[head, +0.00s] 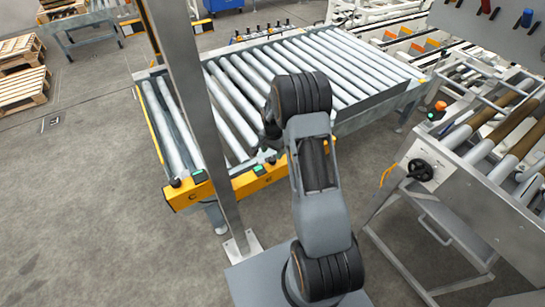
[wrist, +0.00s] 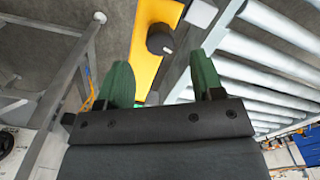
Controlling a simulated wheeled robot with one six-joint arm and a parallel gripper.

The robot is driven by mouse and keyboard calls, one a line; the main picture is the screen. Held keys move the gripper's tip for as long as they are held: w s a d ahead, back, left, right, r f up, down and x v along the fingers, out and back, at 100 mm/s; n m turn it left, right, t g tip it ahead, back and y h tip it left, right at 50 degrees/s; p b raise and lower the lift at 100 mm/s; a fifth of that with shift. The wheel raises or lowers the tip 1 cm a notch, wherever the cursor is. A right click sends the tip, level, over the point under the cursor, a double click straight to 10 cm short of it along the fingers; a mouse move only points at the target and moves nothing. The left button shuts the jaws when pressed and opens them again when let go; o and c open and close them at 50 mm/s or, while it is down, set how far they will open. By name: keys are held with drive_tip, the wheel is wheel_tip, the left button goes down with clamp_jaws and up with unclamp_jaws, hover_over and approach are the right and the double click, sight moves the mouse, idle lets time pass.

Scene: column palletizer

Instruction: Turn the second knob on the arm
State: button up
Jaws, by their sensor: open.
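A black round knob (wrist: 160,39) with a small white mark stands on a yellow panel (wrist: 148,72) in the wrist view. My gripper (wrist: 162,72) has two green fingers, spread apart and empty. The knob shows between and beyond the fingertips, and no finger visibly touches it. In the head view, the yellow panel (head: 240,188) runs along the near end of the roller conveyor. A dark knob (head: 175,182) shows at its left end, and another (head: 272,160) shows further right. My arm hides part of the panel's right end and most of my gripper.
The roller conveyor (head: 300,62) lies beyond the panel. A grey post (head: 190,90) stands left of my arm. A second conveyor frame (head: 480,190) with a black handwheel (head: 420,170) stands at right. Wooden pallets (head: 22,88) lie far left.

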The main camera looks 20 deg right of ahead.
sight(272, 158)
drive_tip(key=shift+f+p, duration=0.35)
drive_tip(key=shift+f, duration=2.1)
drive_tip(key=shift+c, duration=0.4)
drive_tip(key=c, duration=0.8)
drive_tip(key=shift+c, duration=0.2)
drive_tip(key=shift+b, duration=0.35)
drive_tip(key=n+b, duration=0.2)
drive_tip(key=n, duration=0.1)
drive_tip(key=shift+f+b, duration=0.2)
drive_tip(key=shift+b, duration=0.2)
drive_tip(key=n+b, duration=0.2)
drive_tip(key=n, duration=0.2)
drive_tip(key=shift+b, duration=0.3)
drive_tip(key=n+b, duration=0.3)
drive_tip(key=n, duration=0.3)
drive_tip(key=shift+r, duration=0.2)
drive_tip(key=shift+n, duration=0.3)
